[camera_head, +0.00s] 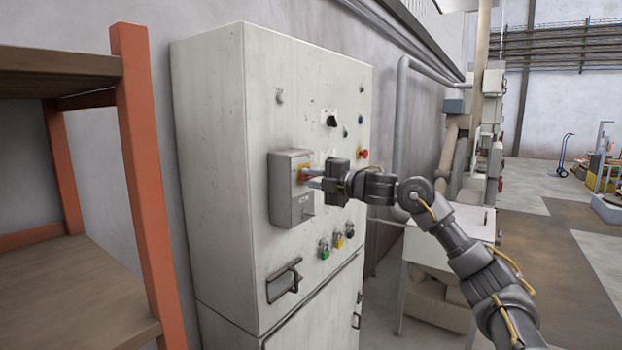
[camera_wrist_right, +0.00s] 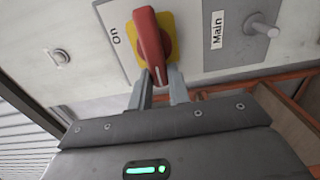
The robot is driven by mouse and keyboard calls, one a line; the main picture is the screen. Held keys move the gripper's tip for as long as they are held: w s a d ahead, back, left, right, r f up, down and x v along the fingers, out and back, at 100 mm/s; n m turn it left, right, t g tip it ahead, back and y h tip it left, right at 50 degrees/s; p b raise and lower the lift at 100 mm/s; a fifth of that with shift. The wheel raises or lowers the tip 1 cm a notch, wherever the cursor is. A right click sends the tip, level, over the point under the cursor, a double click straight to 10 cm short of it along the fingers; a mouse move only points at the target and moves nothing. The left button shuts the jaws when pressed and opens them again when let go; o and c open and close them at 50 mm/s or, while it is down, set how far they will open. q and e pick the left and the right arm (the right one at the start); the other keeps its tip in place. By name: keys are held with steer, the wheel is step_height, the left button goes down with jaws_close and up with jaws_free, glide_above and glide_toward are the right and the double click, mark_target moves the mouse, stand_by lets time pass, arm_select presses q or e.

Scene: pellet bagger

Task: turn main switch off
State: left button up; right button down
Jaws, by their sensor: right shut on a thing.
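The main switch is a red rotary handle (camera_wrist_right: 148,38) on a yellow plate (camera_wrist_right: 169,25), on the front of a grey box (camera_head: 285,170). In the wrist view the "On" label is left of the yellow plate and the "Main" label is to its right. The handle runs nearly up and down there, slightly tilted, its long axis not pointing at "On". My right gripper (camera_wrist_right: 161,80) is shut on the handle's near end, one fingertip on each side. In the head view the right gripper (camera_head: 313,180) partly hides the handle (camera_head: 303,174). My left gripper is not in view.
The grey box is mounted on a tall pale cabinet (camera_head: 215,150). A door handle (camera_head: 283,281) sticks out lower down. An orange-framed shelf (camera_head: 147,180) stands close at left.

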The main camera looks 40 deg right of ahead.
stand_by(0.4)
steer(key=c, duration=1.3)
jaws_free()
steer(key=shift+s+d+f+b, duration=0.15)
steer(key=shift+s+f+b, duration=0.05)
steer(key=shift+s+b, duration=0.15)
steer(key=b+v, duration=0.5)
steer(key=v, duration=0.5)
steer(key=shift+r, duration=0.15)
